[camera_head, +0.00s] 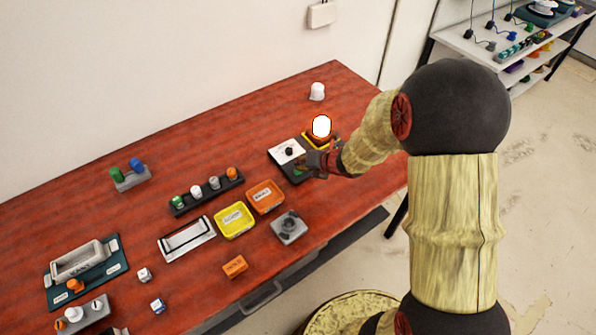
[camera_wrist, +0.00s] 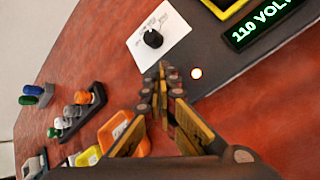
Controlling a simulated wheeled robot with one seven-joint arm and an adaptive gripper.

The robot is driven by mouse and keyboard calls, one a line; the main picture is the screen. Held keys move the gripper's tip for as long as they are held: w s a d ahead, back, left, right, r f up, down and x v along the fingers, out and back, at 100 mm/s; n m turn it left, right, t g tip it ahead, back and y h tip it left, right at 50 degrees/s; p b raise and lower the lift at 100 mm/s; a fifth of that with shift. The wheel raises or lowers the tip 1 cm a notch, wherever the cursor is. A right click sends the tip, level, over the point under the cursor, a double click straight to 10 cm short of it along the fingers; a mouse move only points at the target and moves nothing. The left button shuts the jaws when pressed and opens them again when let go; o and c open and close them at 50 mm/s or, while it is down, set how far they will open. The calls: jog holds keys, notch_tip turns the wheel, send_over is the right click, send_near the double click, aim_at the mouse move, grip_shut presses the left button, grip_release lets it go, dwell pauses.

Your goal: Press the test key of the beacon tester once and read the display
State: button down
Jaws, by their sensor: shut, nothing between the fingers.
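The beacon tester (camera_head: 299,178) is a dark panel at the table's far right. Its white plate with a black knob (camera_wrist: 158,38) shows in the wrist view. The display (camera_wrist: 265,18) shows green text, "110 VOL", cut off by the picture edge. A beacon (camera_head: 321,127) with a bright white dome stands in a yellow-edged square behind the panel. My gripper (camera_wrist: 163,78) is shut and empty, its tips over the panel's edge just left of the glowing spot. Contact cannot be told.
Yellow (camera_head: 235,221) and orange (camera_head: 266,197) trays, a rack of small beacons (camera_head: 207,194) and a grey fixture (camera_head: 289,228) lie left of my gripper. A white beacon (camera_head: 317,91) stands behind. Bare red tabletop (camera_head: 235,130) lies along the wall.

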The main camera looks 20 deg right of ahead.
jog(key=shift+f+b, duration=0.55)
dwell(0.5)
jog(key=shift+r, duration=0.1)
jog(key=shift+r+p, duration=0.75)
jog(key=shift+r, duration=0.1)
notch_tip(320, 180, up, 5)
jog(key=p, duration=0.4)
dwell(1.0)
